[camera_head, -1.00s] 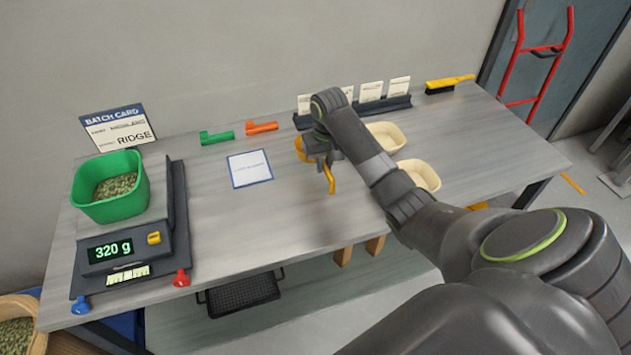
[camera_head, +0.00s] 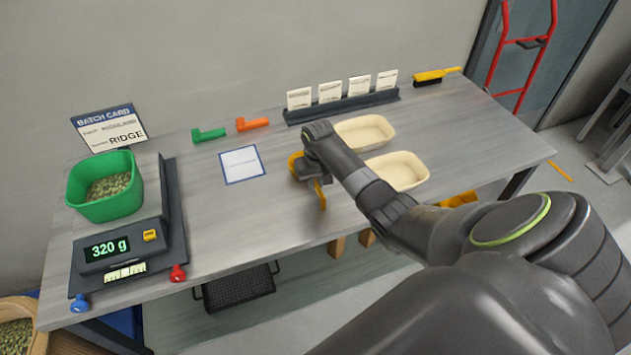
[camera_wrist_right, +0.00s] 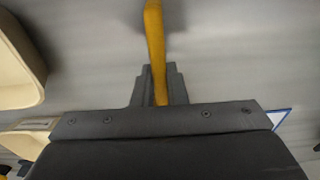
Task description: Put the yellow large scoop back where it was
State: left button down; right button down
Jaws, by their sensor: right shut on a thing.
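My right gripper (camera_head: 313,174) is over the middle of the table, shut on the yellow large scoop (camera_head: 321,196). In the head view the scoop shows on both sides of the gripper, partly hidden by it. In the right wrist view the scoop's yellow handle (camera_wrist_right: 154,45) runs up from between the jaws (camera_wrist_right: 158,88). I cannot tell whether the scoop touches the table. A green scoop (camera_head: 208,135) and an orange scoop (camera_head: 252,124) lie at the back, left of the card rack. My left gripper is not in view.
Two cream trays (camera_head: 364,132) (camera_head: 400,171) stand right of the gripper. A rack (camera_head: 341,106) with cards and a yellow brush (camera_head: 437,75) are at the back. A white blue-edged card (camera_head: 241,164) lies left. A scale (camera_head: 115,247) holds a green bin (camera_head: 104,190).

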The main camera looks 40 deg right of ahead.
jog(key=c, duration=1.6)
grip_release()
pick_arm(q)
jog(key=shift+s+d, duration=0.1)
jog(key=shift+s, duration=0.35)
pick_arm(e)
jog(key=shift+o, duration=0.7)
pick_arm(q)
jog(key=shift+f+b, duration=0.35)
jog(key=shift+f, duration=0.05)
pick_arm(e)
notch_tip(320, 180, up, 12)
jog(key=s, duration=0.1)
jog(key=shift+a, duration=0.15)
